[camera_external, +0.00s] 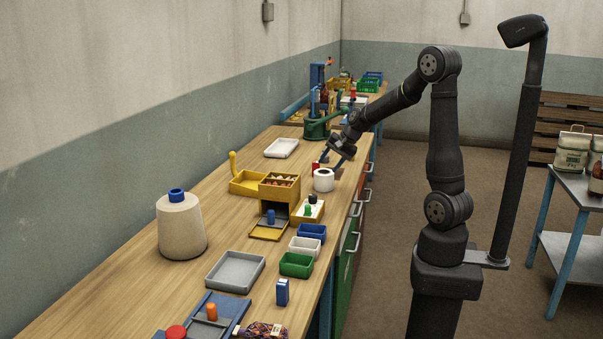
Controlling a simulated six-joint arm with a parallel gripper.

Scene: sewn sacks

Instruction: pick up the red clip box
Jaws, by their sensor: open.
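A small red box (316,168), which looks like the red clip box, stands on the wooden workbench behind and left of a white roll (324,180). Only part of it shows, as the roll covers its lower right side. My gripper (332,161) is open, pointing down, just above and to the right of the red box, over the roll's far side. I cannot tell whether a finger touches the box or the roll.
A yellow tray and box (279,187) stand left of the roll. A green base with a blue post (317,128) stands behind. A white tray (281,148) lies farther left. Blue, white and green bins (296,264) sit nearer. The bench's right edge is close to my gripper.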

